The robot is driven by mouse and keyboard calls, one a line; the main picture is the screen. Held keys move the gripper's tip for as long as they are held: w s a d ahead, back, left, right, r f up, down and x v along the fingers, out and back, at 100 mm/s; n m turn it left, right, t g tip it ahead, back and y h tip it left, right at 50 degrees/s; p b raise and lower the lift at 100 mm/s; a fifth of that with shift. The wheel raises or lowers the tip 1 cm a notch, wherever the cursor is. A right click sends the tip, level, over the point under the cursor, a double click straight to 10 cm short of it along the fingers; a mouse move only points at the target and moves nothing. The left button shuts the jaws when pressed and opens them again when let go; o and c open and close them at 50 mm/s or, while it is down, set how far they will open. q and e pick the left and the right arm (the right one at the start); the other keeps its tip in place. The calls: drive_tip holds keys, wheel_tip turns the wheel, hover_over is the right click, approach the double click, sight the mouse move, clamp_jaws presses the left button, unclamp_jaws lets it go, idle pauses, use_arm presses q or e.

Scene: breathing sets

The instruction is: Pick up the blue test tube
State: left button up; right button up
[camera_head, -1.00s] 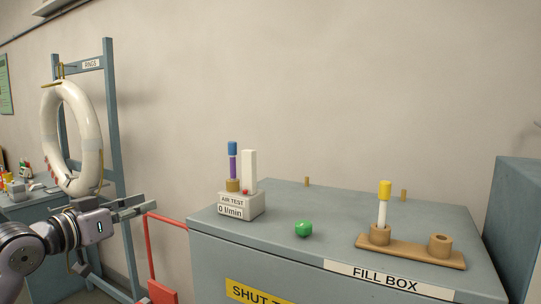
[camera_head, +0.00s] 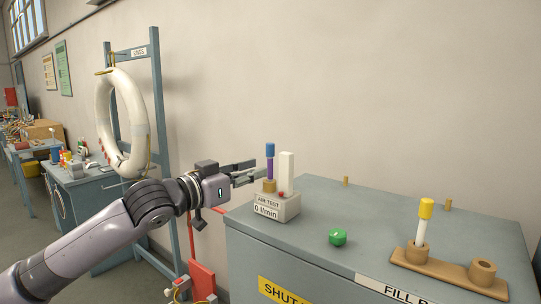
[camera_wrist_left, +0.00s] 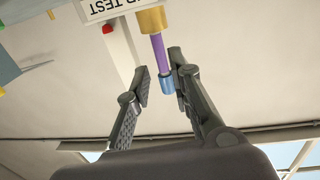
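The blue test tube has a purple body and a blue cap (camera_head: 270,150). It stands upright in a tan socket on the white air test unit (camera_head: 277,207). My left gripper (camera_head: 256,172) is open and empty, its fingers pointing at the tube from the left at about tube height. In the left wrist view, which is upside down, the tube (camera_wrist_left: 159,52) appears between the two open fingers (camera_wrist_left: 160,76), with its cap close to the right-hand finger. Whether that finger touches the cap, I cannot tell. My right gripper is not in view.
A white block (camera_head: 287,172) stands just right of the tube on the same unit. The fill box (camera_head: 310,235) top holds a green knob (camera_head: 338,237) and a tan rack (camera_head: 450,272) with a yellow-capped tube (camera_head: 425,222). A white ring (camera_head: 131,122) hangs on a stand behind my left arm.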

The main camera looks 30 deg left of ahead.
sight(270, 166)
use_arm(q)
drive_tip(key=w+p, duration=0.5)
drive_tip(key=shift+d+r, duration=0.35)
drive_tip(key=shift+r, duration=0.05)
drive_tip(key=shift+w+d+f+p, duration=0.2)
drive_tip(key=shift+w+f+p, duration=0.2)
drive_tip(key=shift+w, duration=0.2)
clamp_jaws()
